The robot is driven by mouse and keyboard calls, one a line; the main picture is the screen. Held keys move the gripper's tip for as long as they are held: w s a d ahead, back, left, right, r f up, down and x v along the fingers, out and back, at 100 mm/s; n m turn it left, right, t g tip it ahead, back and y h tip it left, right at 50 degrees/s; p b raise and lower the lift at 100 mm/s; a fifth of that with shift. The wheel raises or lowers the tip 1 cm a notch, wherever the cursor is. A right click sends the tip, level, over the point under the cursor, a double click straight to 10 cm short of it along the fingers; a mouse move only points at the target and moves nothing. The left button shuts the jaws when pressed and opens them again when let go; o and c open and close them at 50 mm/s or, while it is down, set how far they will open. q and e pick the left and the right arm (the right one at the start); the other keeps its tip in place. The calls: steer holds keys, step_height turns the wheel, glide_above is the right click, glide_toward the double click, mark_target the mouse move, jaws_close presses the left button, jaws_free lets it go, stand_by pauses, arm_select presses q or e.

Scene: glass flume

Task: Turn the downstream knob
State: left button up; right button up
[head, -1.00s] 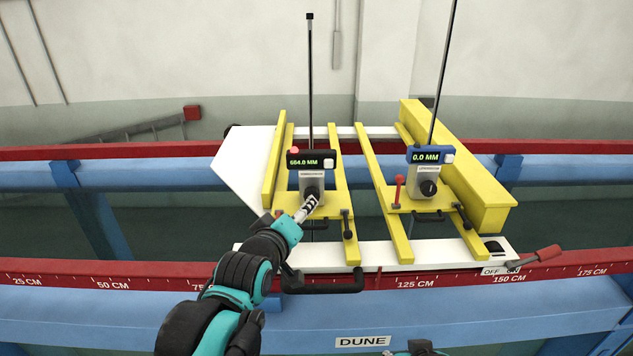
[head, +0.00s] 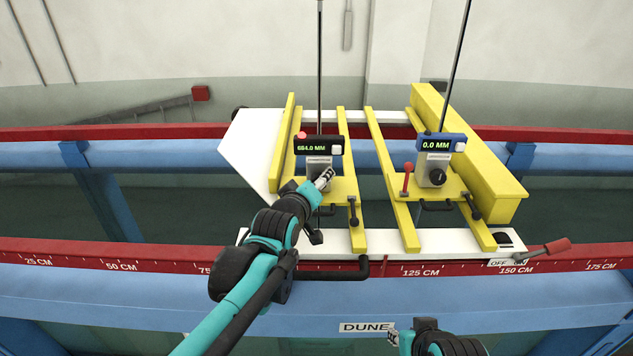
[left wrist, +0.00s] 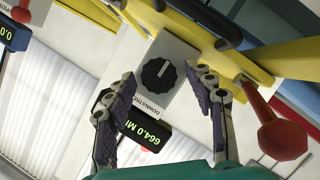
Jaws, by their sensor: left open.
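The downstream knob (left wrist: 158,73) is a round black dial with a white mark on a grey plate lettered "DOWNSTRE…" in the left wrist view. Its unit's black display (head: 318,146) reads 664.0 MM with a red light on top. My left gripper (head: 327,176) is at that unit and hides its knob in the head view. In the left wrist view my left gripper (left wrist: 160,80) is open, its fingers to either side of the knob, apparently apart from it. My right gripper (head: 393,338) shows only partly at the bottom edge; its fingers are unclear.
A second unit with a blue display (head: 441,143) reading 0.0 MM and its own black knob (head: 438,177) stands to the right. Red-tipped levers (head: 407,178), yellow rails (head: 392,180) and upright rods are close by. A red-handled switch (head: 556,246) is at the right.

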arm_select(q)
steer(key=c, duration=1.2)
steer(key=shift+o, duration=0.2)
steer(key=m+y, duration=0.2)
steer(key=m, duration=0.1)
steer(key=shift+d+r+g, duration=0.1)
steer(key=shift+d+g, duration=0.1)
steer(key=shift+g, duration=0.1)
steer(key=shift+m+y, duration=0.8)
steer(key=shift+m, duration=0.4)
